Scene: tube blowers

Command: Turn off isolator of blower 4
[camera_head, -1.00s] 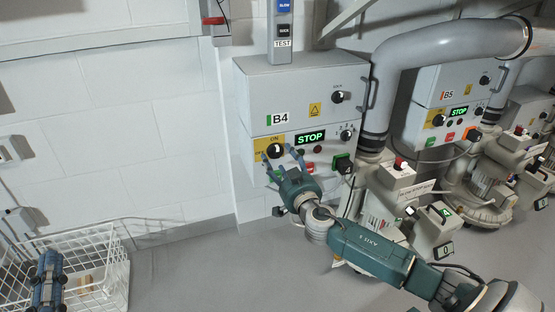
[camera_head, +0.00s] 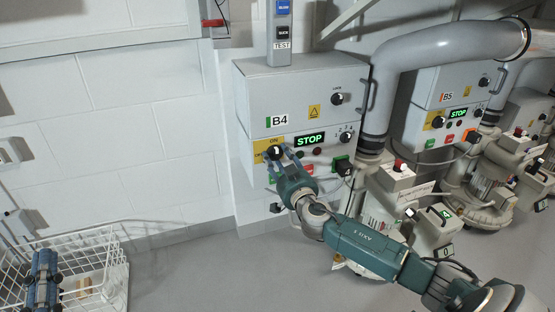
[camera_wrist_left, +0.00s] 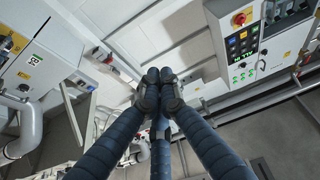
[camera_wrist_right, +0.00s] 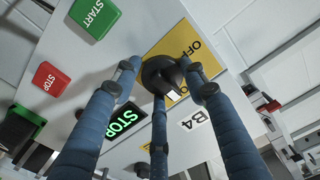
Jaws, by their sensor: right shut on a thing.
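The blower 4 cabinet (camera_head: 300,92), marked B4, stands in the middle of the head view. Its isolator is a black rotary knob (camera_wrist_right: 163,74) on a yellow ON/OFF plate (camera_wrist_right: 186,52). My right gripper (camera_head: 277,153) is at this plate with its fingers around the knob and shut on it, as the right wrist view shows. The B4 display (camera_head: 310,140) reads STOP in green. My left gripper (camera_wrist_left: 158,80) is shut and empty, its fingertips together, far from the cabinet.
A white wire basket (camera_head: 112,272) is at the lower left, by my left gripper. Green START (camera_wrist_right: 94,16) and red STOP (camera_wrist_right: 50,79) buttons sit close to my right fingers. Cabinet B5 (camera_head: 440,88) and a large grey pipe (camera_head: 450,43) are to the right.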

